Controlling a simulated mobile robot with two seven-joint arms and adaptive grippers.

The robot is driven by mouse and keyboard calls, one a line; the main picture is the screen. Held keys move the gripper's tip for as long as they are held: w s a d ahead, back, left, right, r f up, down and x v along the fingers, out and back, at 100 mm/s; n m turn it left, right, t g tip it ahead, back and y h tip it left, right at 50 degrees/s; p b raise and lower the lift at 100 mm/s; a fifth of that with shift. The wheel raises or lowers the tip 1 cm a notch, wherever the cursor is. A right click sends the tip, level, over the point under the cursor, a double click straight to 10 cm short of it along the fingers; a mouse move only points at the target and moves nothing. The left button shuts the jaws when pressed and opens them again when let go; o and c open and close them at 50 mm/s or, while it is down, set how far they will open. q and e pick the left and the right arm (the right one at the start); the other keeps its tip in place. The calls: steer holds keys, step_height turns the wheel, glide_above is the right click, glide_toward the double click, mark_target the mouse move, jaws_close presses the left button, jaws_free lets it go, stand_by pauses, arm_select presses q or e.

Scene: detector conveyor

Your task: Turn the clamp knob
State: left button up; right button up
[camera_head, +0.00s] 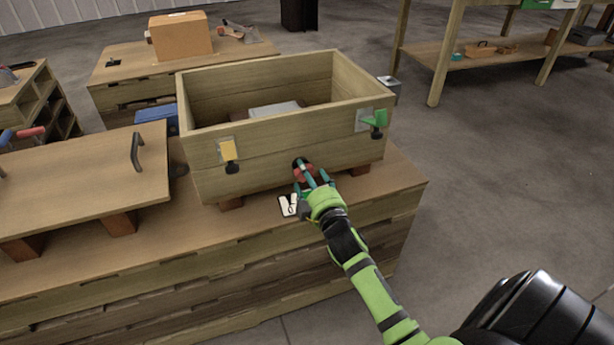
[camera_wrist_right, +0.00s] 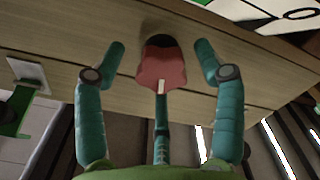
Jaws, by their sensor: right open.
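The red clamp knob (camera_head: 303,170) with a dark base is on the front wall of the wooden crate (camera_head: 290,137), low and right of centre. In the right wrist view the knob (camera_wrist_right: 160,68) sits between the fingers of my right gripper (camera_wrist_right: 160,82). Two teal fingers stand on either side with gaps, and a third points at its lower edge; whether that one touches it I cannot tell. In the head view my right gripper (camera_head: 313,177) reaches the knob from the front right. My left gripper is not in view.
The crate stands on blocks on a wooden bench (camera_head: 300,240). A white label (camera_head: 288,205) lies below the knob. A wooden lid with a handle (camera_head: 137,151) lies at left.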

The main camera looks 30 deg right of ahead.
steer(key=shift+w+d, duration=0.15)
steer(key=shift+w, duration=0.45)
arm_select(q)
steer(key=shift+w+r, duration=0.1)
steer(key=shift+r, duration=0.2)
arm_select(e)
steer(key=c, duration=1.1)
